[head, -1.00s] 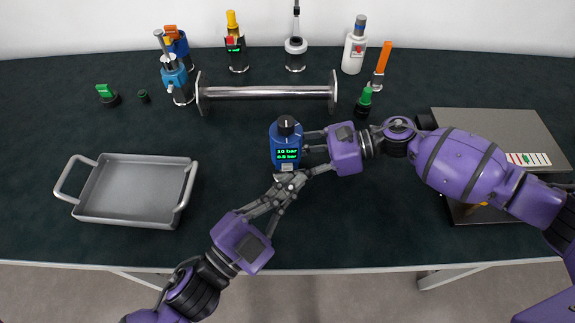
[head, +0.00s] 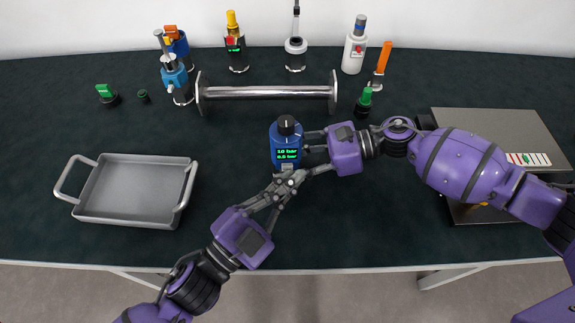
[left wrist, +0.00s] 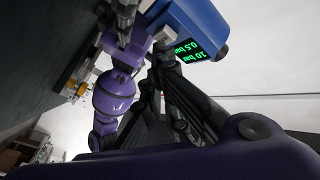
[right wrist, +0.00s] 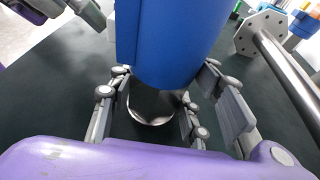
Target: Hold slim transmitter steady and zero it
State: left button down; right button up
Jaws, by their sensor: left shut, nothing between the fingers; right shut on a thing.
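The slim transmitter (head: 277,150) is a blue upright body with a black cap, standing in mid-table. Its green display reads 10 bar over 0.5 bar, also legible upside down in the left wrist view (left wrist: 190,15). My right gripper (head: 306,148) is shut on it from the right; the right wrist view shows fingers on both sides of the blue body (right wrist: 168,40) above a round metal foot. My left gripper (head: 290,178) is shut and empty, its fingertips just in front of the transmitter below the display. I cannot tell whether they touch it.
A grey tray (head: 92,218) with handles lies at the left. A metal pipe with end flanges (head: 265,93) lies behind the transmitter. Several other instruments stand along the back, including a blue one (head: 174,78). A grey box (head: 495,125) is at the right, partly behind my right arm.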

pick_arm(q)
jog(key=shift+w, duration=0.45)
dwell(1.0)
jog(key=shift+s, duration=0.85)
pick_arm(e)
jog(key=shift+f, duration=0.1)
pick_arm(q)
jog(key=shift+s+d, duration=0.2)
jog(key=shift+s, duration=2.3)
pick_arm(e)
jog(key=o, duration=1.3)
jog(key=shift+c, duration=0.2)
jog(key=shift+d, duration=0.15)
